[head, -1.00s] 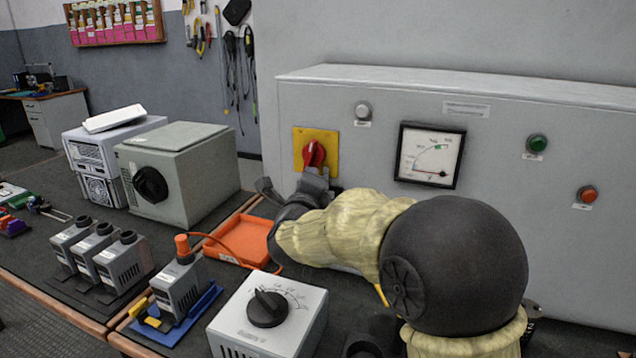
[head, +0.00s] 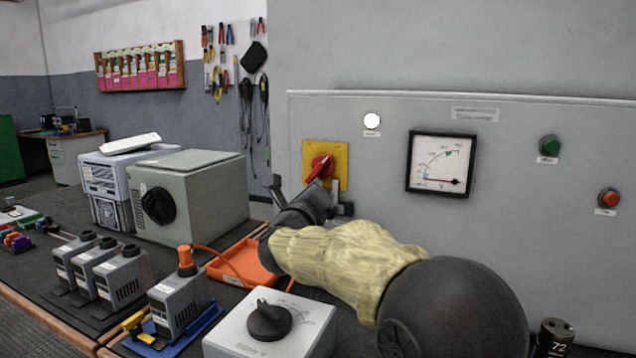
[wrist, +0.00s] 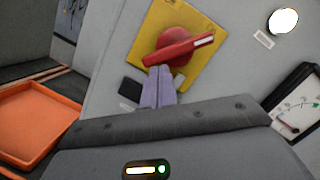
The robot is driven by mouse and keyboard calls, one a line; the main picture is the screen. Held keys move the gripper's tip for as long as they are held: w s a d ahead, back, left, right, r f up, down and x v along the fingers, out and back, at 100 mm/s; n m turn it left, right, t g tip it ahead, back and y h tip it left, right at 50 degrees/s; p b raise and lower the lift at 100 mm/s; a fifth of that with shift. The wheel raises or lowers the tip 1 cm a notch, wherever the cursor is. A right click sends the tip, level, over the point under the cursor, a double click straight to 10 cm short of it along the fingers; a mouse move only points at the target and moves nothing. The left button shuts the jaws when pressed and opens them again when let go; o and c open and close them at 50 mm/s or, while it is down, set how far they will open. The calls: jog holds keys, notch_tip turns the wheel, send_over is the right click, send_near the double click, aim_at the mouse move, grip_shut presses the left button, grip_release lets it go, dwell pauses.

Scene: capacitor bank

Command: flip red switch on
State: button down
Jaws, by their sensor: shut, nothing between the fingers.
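The red switch (head: 320,167) is a rotary handle on a yellow square plate (head: 340,160) on the grey panel's front. Its handle sits slanted, lower left to upper right, in the head view. In the wrist view, the red switch (wrist: 178,49) lies across its yellow plate (wrist: 205,70), with a white mark at the right end. My gripper (wrist: 159,72) is shut and empty, its fingertips just below the handle; I cannot tell whether they touch it. In the head view the fingertips are mostly hidden behind my wrist.
A round lamp (head: 372,120) above the switch glows white. The panel also carries a dial meter (head: 437,163), a green button (head: 549,145) and a red button (head: 608,197). An orange tray (head: 241,270) and a grey knob box (head: 310,325) stand near my arm.

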dwell(0.3)
dwell(0.4)
jog(key=s+f+b, duration=0.3)
jog(key=s+f, duration=0.1)
jog(key=s, duration=0.7)
jog(key=shift+b, duration=0.3)
jog(key=shift+f, duration=0.1)
